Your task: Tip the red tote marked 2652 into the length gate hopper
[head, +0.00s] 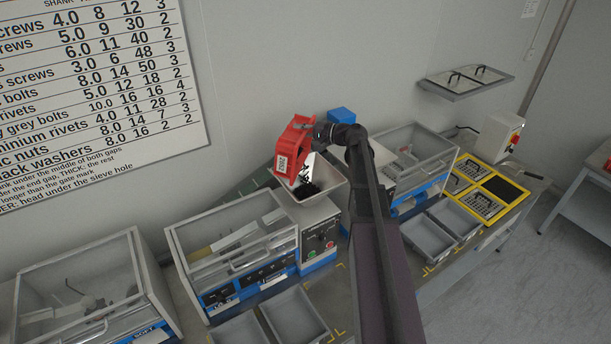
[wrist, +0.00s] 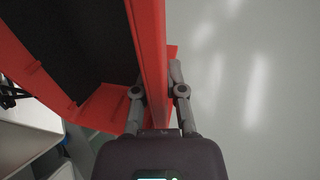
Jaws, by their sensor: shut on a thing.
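The red tote (head: 296,143) is tilted steeply over a white hopper (head: 329,182) in the head view. Its white label reads 2652. Dark small pieces (head: 307,190) lie in the hopper below the tote's mouth. My gripper (head: 319,133) is shut on the tote's wall at its right side. In the wrist view the fingers (wrist: 157,92) clasp the red wall from both sides, and the tote's dark inside shows at left. I cannot tell whether anything is left in the tote.
The hopper stands on a machine with a control panel (head: 319,242). Clear-lidded machines stand left (head: 235,250) and right (head: 417,160). Grey trays (head: 297,313) lie in front. A yellow-framed panel (head: 487,190) is at right.

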